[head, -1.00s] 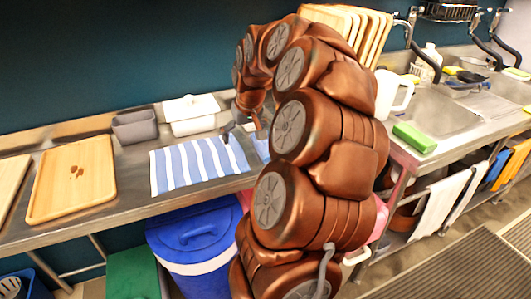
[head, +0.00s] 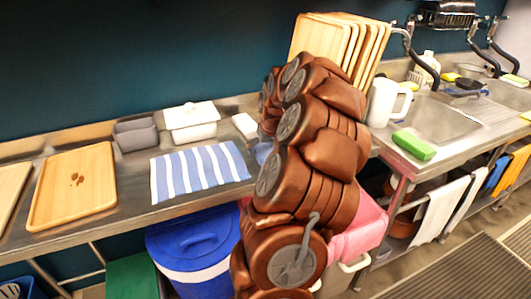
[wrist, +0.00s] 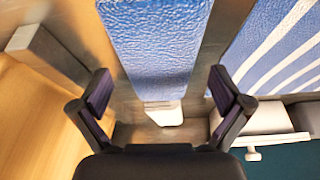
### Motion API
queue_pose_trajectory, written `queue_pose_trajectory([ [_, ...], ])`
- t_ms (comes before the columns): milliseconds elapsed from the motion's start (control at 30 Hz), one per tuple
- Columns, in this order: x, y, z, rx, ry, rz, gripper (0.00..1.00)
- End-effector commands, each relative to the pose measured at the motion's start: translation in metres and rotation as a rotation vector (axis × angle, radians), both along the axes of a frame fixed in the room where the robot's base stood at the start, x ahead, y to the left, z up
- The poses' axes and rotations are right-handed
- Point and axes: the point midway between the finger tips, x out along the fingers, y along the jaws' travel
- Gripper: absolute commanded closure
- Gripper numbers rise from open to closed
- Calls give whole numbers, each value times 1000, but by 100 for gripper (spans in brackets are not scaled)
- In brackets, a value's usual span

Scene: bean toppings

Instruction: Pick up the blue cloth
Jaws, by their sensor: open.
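The blue cloth (wrist: 158,45) lies flat on the metal counter as a plain, textured blue strip in the wrist view. In the head view only a small blue patch of it (head: 262,153) shows beside my arm, which hides the rest. My gripper (wrist: 160,88) is open and empty, with its fingers apart on either side of the cloth's near part in the wrist view. I cannot tell its exact height above the cloth. The gripper is hidden behind my arm in the head view.
A blue-and-white striped cloth (head: 198,170) lies left of the blue cloth. A small white block (head: 245,126), a white lidded container (head: 192,124) and a grey container (head: 136,134) stand behind. Upright wooden boards (head: 345,45) stand to the right. A tray (head: 72,188) lies far left.

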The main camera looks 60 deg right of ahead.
Motion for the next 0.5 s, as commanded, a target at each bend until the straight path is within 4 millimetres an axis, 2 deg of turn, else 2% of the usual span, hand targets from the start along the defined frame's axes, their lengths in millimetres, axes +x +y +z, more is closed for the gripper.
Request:
queue_pose_trajectory([
  [100,2,-1,-10,4,2,1,0],
  [333,3,-2,-11,1,0,0,0],
  [500,3,-2,-11,1,0,0,17],
])
